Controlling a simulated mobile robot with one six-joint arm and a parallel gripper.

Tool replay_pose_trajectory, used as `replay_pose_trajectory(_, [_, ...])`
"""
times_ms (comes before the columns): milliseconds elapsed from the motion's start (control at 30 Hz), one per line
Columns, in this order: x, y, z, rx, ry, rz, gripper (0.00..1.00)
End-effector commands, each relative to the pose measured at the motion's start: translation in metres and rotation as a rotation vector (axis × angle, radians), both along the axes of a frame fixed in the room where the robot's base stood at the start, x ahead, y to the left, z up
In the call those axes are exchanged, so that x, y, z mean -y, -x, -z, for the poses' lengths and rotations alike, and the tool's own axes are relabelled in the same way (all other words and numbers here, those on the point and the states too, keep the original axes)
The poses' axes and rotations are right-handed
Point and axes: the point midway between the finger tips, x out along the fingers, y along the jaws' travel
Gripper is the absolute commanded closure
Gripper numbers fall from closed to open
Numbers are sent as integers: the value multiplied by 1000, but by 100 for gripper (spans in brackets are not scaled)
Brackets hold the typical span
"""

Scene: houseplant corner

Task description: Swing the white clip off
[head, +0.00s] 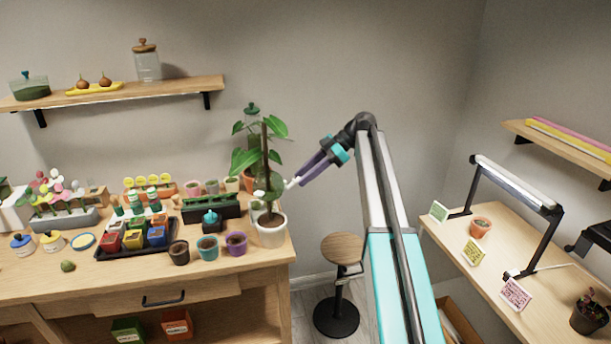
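A tall leafy plant (274,130) climbs a brown stake (265,155) in a white pot (271,236) at the right end of the wooden bench. The small white clip (291,183) shows at the right of the stake, partway up, and sticks out to the right. My gripper (299,181), with purple fingers, reaches in from the right with its tips at the clip's outer end. The fingers look close together. At this size I cannot tell whether they are shut on the clip or only beside it. Leaves hide part of the stake.
Small pots, including a purple one (236,243), and a dark seed tray (209,208) crowd the bench left of the white pot. A round stool (342,248) stands below my arm. A second table with a lamp (513,181) is at the right.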

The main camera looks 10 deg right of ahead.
Motion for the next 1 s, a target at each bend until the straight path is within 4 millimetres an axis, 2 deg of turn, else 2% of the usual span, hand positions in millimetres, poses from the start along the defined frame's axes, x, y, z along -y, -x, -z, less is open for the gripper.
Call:
replay_pose_trajectory(267, [14,-1,-10,1,0,0,69])
replay_pose_trajectory(767, [65,-1,-52,1,0,2,69])
replay_pose_trajectory(1000, [71,0,-61,-1,0,1,69])
